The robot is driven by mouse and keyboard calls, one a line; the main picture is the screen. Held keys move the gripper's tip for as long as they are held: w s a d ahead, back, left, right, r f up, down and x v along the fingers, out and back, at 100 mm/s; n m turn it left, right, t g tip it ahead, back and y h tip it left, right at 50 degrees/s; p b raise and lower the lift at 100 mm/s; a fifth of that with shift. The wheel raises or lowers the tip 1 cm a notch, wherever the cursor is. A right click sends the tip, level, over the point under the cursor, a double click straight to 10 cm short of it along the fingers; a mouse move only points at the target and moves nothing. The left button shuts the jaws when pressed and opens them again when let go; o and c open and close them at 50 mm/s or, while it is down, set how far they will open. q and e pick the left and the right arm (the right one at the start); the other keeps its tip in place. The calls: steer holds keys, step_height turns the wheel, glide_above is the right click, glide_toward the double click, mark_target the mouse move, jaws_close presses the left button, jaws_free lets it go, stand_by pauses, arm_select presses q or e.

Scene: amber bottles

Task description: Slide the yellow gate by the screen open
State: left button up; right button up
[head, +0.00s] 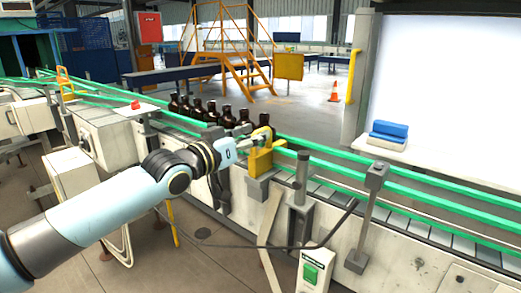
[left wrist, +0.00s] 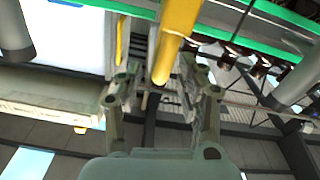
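The yellow gate (head: 261,158) stands on the near side of the conveyor, beside the green rails, left of the large white screen (head: 440,85). My left gripper (head: 247,137) is at the upper part of the gate. In the left wrist view, a yellow bar of the gate (left wrist: 176,38) reaches down between the fingers of my left gripper (left wrist: 163,84). The fingers are spread, with visible gaps on both sides of the bar. Several dark amber bottles (head: 211,110) stand in a row on the conveyor behind the gripper. My right gripper is out of view.
Green rails (head: 330,158) run along the conveyor, and its belt is clear to the right of the gate. A grey post (head: 302,175) and a green-button box (head: 313,271) stand at the near side. Blue and white blocks (head: 388,132) lie by the screen.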

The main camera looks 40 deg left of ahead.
arm_select(q)
steer(key=shift+w+d+b, duration=0.15)
steer(key=shift+w+b, duration=0.45)
steer(key=shift+w, duration=0.85)
steer(key=shift+c, duration=0.5)
jaws_close()
